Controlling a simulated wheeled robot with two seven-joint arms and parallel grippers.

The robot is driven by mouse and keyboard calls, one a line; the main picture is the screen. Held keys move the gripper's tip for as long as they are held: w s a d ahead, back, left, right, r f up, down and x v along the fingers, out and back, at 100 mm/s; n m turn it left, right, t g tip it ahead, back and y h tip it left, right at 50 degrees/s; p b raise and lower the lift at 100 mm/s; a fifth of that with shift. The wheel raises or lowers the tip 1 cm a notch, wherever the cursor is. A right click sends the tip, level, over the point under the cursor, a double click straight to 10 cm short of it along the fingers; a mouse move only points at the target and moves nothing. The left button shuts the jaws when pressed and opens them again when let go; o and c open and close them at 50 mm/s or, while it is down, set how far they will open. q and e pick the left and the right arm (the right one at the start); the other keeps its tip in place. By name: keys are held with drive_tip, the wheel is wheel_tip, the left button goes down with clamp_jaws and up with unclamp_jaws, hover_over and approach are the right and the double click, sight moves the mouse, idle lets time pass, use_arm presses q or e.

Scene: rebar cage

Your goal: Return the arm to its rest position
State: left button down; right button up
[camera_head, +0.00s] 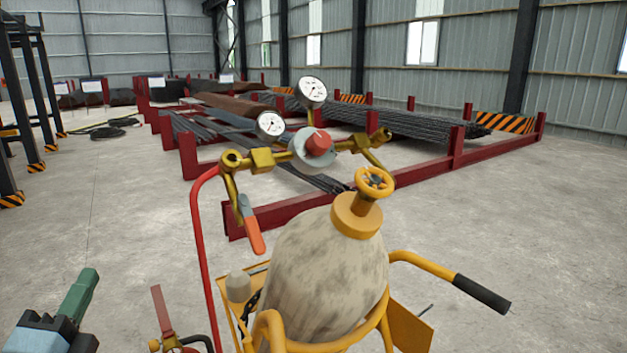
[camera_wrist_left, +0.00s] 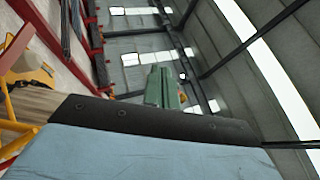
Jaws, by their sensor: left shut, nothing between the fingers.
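My left gripper (camera_head: 86,278) comes in at the lower left of the head view, with green fingers and a blue-grey body. It also shows in the left wrist view (camera_wrist_left: 162,78), where the green fingers lie together, shut with nothing between them. It stands apart from the gas cylinder (camera_head: 325,270), to the left of it. My right gripper is in neither view.
The cylinder stands in a yellow cart with a black-gripped handle (camera_head: 482,294). Its regulator carries two gauges (camera_head: 312,90), a red knob (camera_head: 318,143) and a red hose (camera_head: 200,255). Red racks (camera_head: 290,212) with rebar stand behind.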

use_arm(q)
drive_tip(key=s+d+f+n+g+y, duration=0.1)
drive_tip(key=s+f+n+g, duration=0.2)
drive_tip(key=f+n+g, duration=0.55)
drive_tip(key=s+f+n+g+y, duration=0.25)
drive_tip(key=s+f+n, duration=0.2)
drive_tip(key=f, duration=0.75)
drive_tip(key=s+d+f+n+g+h, duration=0.5)
drive_tip(key=s+d+f+g, duration=0.35)
drive_tip(key=s, duration=0.35)
wheel_tip(320, 180, down, 27)
drive_tip(key=s, duration=0.3)
drive_tip(key=s+a+f+g, duration=0.1)
drive_tip(key=s+a+f, duration=0.1)
drive_tip(key=s+f, duration=0.5)
drive_tip(key=s+a+f+g+y, duration=0.1)
drive_tip(key=s+a+f, duration=0.2)
drive_tip(key=s+f, duration=0.3)
drive_tip(key=shift+s+f, duration=0.35)
drive_tip(key=shift+s, duration=0.8)
